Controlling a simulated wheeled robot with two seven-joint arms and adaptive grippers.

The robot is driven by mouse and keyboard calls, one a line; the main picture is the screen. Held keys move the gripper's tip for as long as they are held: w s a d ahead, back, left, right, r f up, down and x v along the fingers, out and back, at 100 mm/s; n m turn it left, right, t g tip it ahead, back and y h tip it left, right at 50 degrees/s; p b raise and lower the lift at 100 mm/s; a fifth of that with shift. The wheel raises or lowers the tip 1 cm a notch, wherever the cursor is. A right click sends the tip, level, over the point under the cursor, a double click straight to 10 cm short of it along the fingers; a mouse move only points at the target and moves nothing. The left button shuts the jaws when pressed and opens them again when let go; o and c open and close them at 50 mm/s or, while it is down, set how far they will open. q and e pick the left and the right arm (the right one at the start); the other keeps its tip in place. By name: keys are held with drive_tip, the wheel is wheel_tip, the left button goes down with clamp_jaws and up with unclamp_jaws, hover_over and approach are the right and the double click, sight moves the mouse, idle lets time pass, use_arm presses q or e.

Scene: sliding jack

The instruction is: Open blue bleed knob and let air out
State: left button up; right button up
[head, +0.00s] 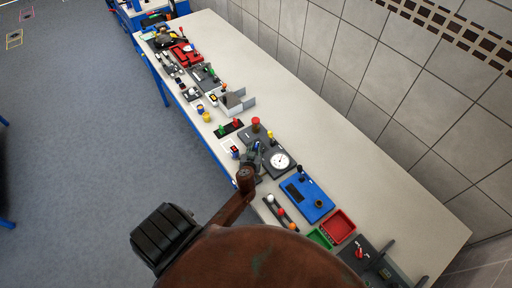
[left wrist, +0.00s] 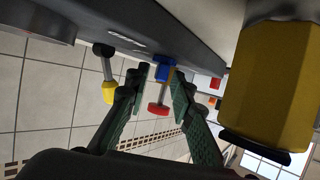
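The sliding jack's dark grey panel with a white dial gauge (head: 280,160) sits on the bench in the head view. My left gripper (head: 257,150) is over its near left edge. In the left wrist view the gripper (left wrist: 163,74) is open, with its two green-padded fingers on either side of the small blue knob (left wrist: 163,68). I cannot tell whether the pads touch it. In the head view the gripper largely hides the blue knob. A red-capped post (head: 255,123) stands behind it; its red cap also shows in the left wrist view (left wrist: 158,109). My right gripper is not in view.
A yellow-topped lever (head: 269,134) stands beside the gauge. A large yellow part (left wrist: 265,80) is close at the right in the left wrist view. A blue panel (head: 307,198) and a red tray (head: 338,226) lie to the right. Bare bench runs along the tiled wall.

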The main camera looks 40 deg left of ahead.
use_arm(q)
drive_tip(key=c, duration=0.5)
clamp_jaws()
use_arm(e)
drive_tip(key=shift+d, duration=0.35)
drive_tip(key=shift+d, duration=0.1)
